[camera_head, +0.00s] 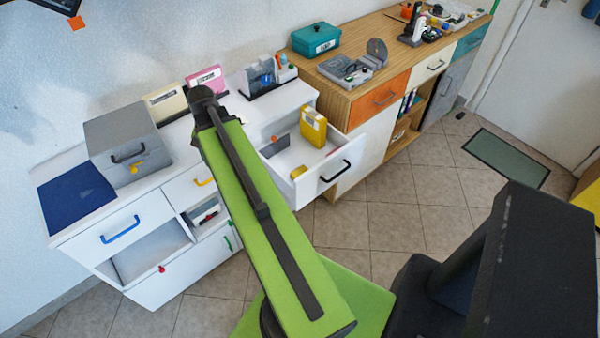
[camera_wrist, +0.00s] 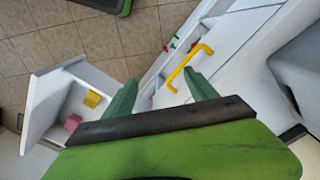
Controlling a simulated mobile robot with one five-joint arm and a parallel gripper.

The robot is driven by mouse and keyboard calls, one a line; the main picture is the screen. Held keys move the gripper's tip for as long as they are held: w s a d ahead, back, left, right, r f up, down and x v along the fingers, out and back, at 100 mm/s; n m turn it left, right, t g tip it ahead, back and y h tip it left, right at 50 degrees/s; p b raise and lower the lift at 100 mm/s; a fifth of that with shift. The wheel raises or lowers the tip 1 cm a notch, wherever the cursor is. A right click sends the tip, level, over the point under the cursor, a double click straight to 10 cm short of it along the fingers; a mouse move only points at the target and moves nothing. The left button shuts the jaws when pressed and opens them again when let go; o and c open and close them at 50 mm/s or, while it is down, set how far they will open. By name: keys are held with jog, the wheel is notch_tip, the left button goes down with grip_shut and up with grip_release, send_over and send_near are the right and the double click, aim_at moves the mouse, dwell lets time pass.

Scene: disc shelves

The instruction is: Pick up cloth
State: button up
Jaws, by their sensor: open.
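A flat dark blue sheet (camera_head: 75,192), which looks like the cloth, lies on the left end of the white cabinet top in the head view. I cannot be sure that it is cloth. It does not clearly show in the wrist view. My gripper (camera_wrist: 161,95) is open, with its two green fingers apart and nothing seen between them. In the wrist view it is over the white cabinet front, near a yellow drawer handle (camera_wrist: 187,68). In the head view my green arm hides the gripper.
A grey box (camera_head: 125,140) stands beside the blue sheet. An open white drawer (camera_head: 325,178) holding a yellow container (camera_head: 313,126) juts out right of my arm. A wooden cabinet (camera_head: 352,92) with a teal box (camera_head: 316,40) stands farther right. The tiled floor in front is mostly clear.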

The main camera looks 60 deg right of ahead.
jog(key=s+d+m, duration=0.6)
jog(key=s+d, duration=0.3)
jog(key=d, duration=0.5)
jog(key=m, duration=0.4)
send_over(300, 171)
notch_tip(300, 171, down, 17)
jog(key=b, duration=1.7)
jog(key=shift+s, duration=0.1)
jog(key=shift+r, duration=0.25)
grip_shut()
notch_tip(300, 171, up, 10)
jog(key=p, duration=1)
